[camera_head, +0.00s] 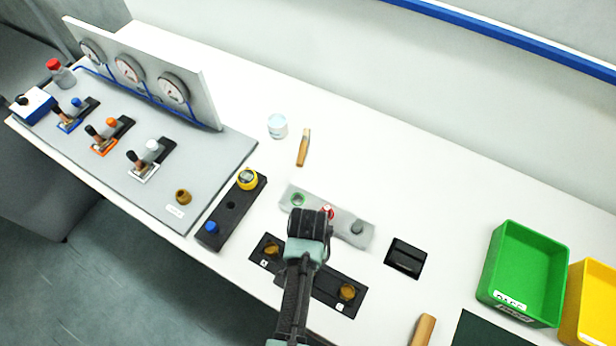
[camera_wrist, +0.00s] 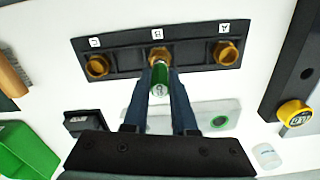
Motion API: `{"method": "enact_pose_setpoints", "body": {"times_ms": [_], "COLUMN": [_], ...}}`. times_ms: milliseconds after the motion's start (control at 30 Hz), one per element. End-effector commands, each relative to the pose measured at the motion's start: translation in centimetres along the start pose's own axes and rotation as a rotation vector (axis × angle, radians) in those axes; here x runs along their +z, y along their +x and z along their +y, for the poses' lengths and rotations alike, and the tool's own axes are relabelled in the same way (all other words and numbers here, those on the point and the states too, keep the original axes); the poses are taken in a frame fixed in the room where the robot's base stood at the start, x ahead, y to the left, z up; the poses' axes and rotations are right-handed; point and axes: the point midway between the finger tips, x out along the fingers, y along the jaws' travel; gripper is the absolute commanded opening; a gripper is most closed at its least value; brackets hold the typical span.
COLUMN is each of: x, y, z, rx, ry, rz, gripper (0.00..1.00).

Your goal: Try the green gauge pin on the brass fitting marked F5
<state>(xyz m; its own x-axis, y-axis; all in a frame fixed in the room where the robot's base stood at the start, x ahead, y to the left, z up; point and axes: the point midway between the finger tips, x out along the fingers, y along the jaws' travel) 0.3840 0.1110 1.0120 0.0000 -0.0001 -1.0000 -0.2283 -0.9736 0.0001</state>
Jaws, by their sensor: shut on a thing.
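My gripper (camera_wrist: 160,92) is shut on the green gauge pin (camera_wrist: 159,77), seen nearly end-on in the wrist view. The pin's far end is at the middle brass fitting (camera_wrist: 155,53) of a black strip (camera_wrist: 187,53). I cannot tell whether it touches or enters the fitting. The strip's brass fittings carry small letter labels; the middle one looks like B. In the head view my gripper (camera_head: 308,235) hides the middle fitting and the pin. Another brass fitting (camera_head: 183,196) stands on the grey panel beside an unreadable label (camera_head: 175,211). I can read no F5 mark.
A pale block (camera_head: 345,232) behind my gripper has an empty green-ringed hole, a red pin and a grey pin. A dark holder (camera_head: 230,212) with yellow and blue pieces lies left. A black box (camera_head: 405,258) and green bin (camera_head: 525,275) are right. The back table is mostly clear.

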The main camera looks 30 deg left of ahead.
Motion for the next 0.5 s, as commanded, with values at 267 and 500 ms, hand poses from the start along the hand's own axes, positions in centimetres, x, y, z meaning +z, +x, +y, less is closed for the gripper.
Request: {"method": "enact_pose_setpoints", "body": {"times_ms": [267, 500], "x": [-0.03, -0.03], "y": [-0.04, 0.20], "z": [-0.02, -0.01], "rx": [0.000, 0.000], "ry": [0.000, 0.000], "rz": [0.001, 0.000], "gripper": [0.00, 0.00]}}
